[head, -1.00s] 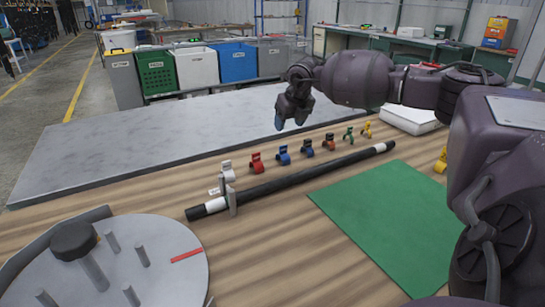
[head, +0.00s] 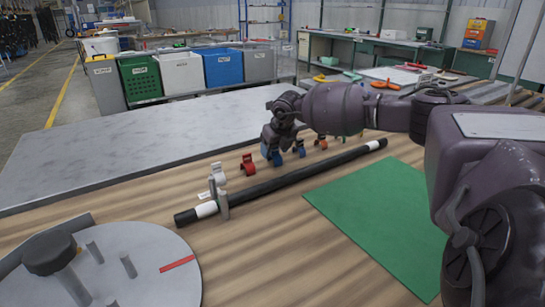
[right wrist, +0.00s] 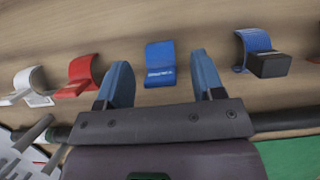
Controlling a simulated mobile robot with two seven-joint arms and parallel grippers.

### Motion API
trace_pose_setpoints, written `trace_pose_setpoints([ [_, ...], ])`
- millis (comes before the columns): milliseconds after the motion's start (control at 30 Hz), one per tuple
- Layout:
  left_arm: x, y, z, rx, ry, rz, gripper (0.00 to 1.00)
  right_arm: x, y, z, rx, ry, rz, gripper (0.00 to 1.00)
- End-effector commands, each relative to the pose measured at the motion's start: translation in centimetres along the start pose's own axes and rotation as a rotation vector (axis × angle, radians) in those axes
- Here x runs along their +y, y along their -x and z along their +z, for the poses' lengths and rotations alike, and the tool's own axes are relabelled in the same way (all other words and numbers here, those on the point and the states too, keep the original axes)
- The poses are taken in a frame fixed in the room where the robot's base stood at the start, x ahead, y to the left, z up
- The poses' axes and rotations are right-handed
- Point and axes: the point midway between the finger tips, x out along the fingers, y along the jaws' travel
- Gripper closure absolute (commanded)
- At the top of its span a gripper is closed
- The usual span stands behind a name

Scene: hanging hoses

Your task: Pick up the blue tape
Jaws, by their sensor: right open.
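The blue tape (right wrist: 160,62) is a short curved strip with pale print, lying on the wooden table in a row of coloured pieces. In the right wrist view it is between and a little beyond my right gripper's blue fingertips (right wrist: 161,78). The fingers are apart and not closed on it. In the head view my right gripper (head: 270,146) is over the row and partly hides the blue tape (head: 276,158). A second blue piece with a black block (right wrist: 258,52) lies to its right. My left gripper is not in view.
A red piece (right wrist: 80,76) and a white piece (right wrist: 30,86) lie to the left. A black rod with white bands (head: 285,180) lies in front of the row. A green mat (head: 385,215) and a round grey plate with pegs (head: 145,255) are nearer.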

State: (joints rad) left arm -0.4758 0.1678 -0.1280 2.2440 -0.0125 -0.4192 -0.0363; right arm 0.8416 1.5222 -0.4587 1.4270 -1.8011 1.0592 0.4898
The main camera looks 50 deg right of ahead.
Motion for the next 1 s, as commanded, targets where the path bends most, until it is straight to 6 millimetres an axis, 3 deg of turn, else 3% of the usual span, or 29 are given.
trace_pose_setpoints([
  [233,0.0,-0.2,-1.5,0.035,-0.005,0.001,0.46,0.0,0.0,0.2,-0.004,-0.001,0.0,0.4],
  [567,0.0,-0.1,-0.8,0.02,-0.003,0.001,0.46,0.0,0.0,0.1,-0.003,0.0,0.0,0.9],
  [1000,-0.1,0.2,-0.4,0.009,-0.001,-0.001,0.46,0.0,0.8,0.5,-0.006,-0.001,0.0,0.91],
])
